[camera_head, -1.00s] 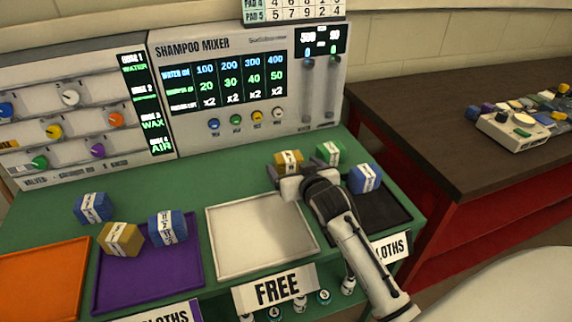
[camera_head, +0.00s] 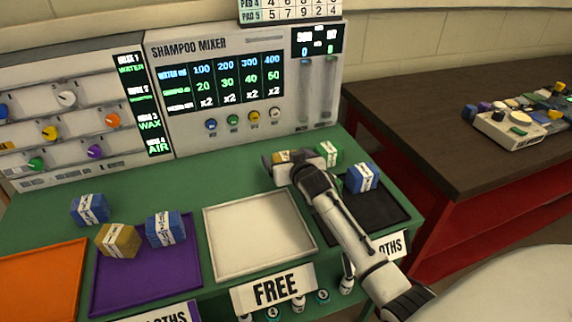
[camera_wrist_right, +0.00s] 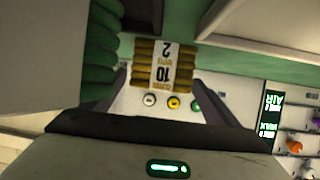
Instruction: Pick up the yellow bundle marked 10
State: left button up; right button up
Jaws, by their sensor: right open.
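The yellow bundle marked 10 (camera_wrist_right: 165,68) has a white label band and lies between the two open fingers of my right gripper (camera_wrist_right: 163,84) in the right wrist view. In the head view the yellow bundle (camera_head: 282,156) stands at the back of the green bench, mostly hidden by my right gripper (camera_head: 296,161). I cannot tell whether the fingers touch it. My left gripper is not in view.
A green bundle (camera_head: 329,153) stands close to the right finger; it also shows in the wrist view (camera_wrist_right: 100,50). A blue bundle (camera_head: 362,178) is by the black tray (camera_head: 385,215). The white tray (camera_head: 258,235) is empty. Another yellow bundle (camera_head: 118,240) is at the purple tray (camera_head: 150,280).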

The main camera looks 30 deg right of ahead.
jog(key=c, duration=1.2)
